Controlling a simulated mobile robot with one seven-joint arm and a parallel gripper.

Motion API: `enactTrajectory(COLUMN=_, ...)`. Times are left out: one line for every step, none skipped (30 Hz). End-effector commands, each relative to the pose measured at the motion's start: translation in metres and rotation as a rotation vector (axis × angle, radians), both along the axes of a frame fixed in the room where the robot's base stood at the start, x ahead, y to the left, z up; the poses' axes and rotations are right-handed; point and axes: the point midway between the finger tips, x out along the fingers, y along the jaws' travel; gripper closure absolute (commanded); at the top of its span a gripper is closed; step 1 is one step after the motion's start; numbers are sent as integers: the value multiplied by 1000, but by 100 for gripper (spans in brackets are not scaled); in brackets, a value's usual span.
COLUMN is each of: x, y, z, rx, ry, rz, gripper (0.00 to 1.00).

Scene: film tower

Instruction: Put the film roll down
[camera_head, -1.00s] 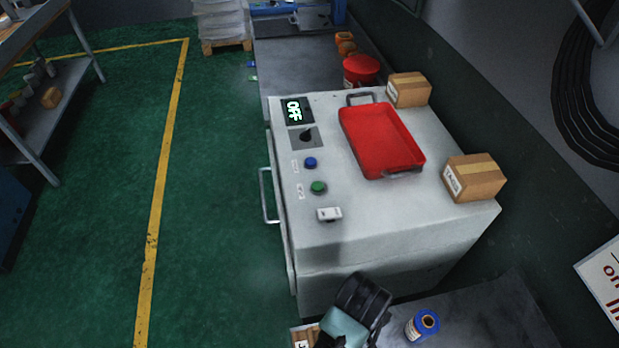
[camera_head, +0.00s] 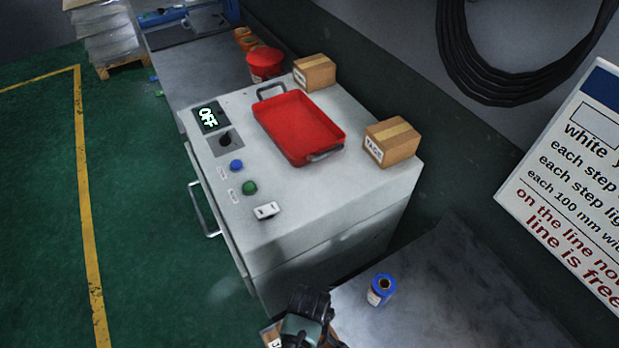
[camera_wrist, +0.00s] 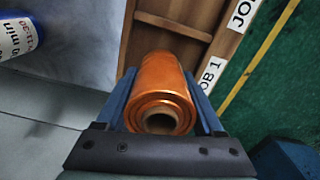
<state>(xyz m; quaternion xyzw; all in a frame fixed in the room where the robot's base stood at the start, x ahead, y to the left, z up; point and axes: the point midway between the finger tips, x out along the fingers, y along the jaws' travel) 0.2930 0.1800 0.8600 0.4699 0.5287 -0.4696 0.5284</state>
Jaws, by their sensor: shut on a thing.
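My gripper (camera_wrist: 160,108) is shut on an orange film roll (camera_wrist: 160,82) in the wrist view. The roll has a pale hollow core facing the camera and lies between the two blue fingers. Beyond it is a wooden rack (camera_wrist: 176,22) with compartments and white labels, one reading "JOB 1". I cannot tell whether the roll touches the rack. In the head view my wrist (camera_head: 305,318) is at the bottom centre, and it hides the roll and most of the rack (camera_head: 271,335).
A white cabinet (camera_head: 300,215) stands behind, bearing a red tray (camera_head: 298,128) and cardboard boxes (camera_head: 391,142). A sign (camera_head: 575,180) is at right.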

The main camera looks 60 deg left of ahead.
Motion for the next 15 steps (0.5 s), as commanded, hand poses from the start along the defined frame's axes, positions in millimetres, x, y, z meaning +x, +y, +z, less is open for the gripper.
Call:
enactTrajectory(x=0, y=0, z=1, rx=1, ry=-1, rz=0, gripper=97)
enactTrajectory(x=0, y=0, z=1, rx=1, ry=-1, rz=0, gripper=97)
enactTrajectory(x=0, y=0, z=1, rx=1, ry=-1, rz=0, gripper=97)
enactTrajectory(x=0, y=0, z=1, rx=1, ry=-1, rz=0, gripper=97)
enactTrajectory(x=0, y=0, z=0, rx=0, ry=-1, rz=0, gripper=97)
enactTrajectory(x=0, y=0, z=-1, rx=0, ry=0, rz=0, gripper=97)
enactTrajectory(x=0, y=0, z=-3, rx=0, ry=0, rz=0, gripper=97)
enactTrajectory(x=0, y=0, z=-4, rx=0, ry=0, rz=0, gripper=97)
enactTrajectory(x=0, y=0, z=-3, rx=0, ry=1, rz=0, gripper=25)
enactTrajectory(x=0, y=0, z=-3, rx=0, ry=1, rz=0, gripper=20)
enactTrajectory(x=0, y=0, z=-3, rx=0, ry=1, rz=0, gripper=14)
enactTrajectory(x=0, y=0, z=-3, rx=0, ry=1, rz=0, gripper=7)
enactTrajectory(x=0, y=0, z=-3, rx=0, ry=1, rz=0, gripper=2)
enactTrajectory(x=0, y=0, z=-3, rx=0, ry=1, rz=0, gripper=1)
enactTrajectory(x=0, y=0, z=-3, rx=0, ry=1, rz=0, gripper=1)
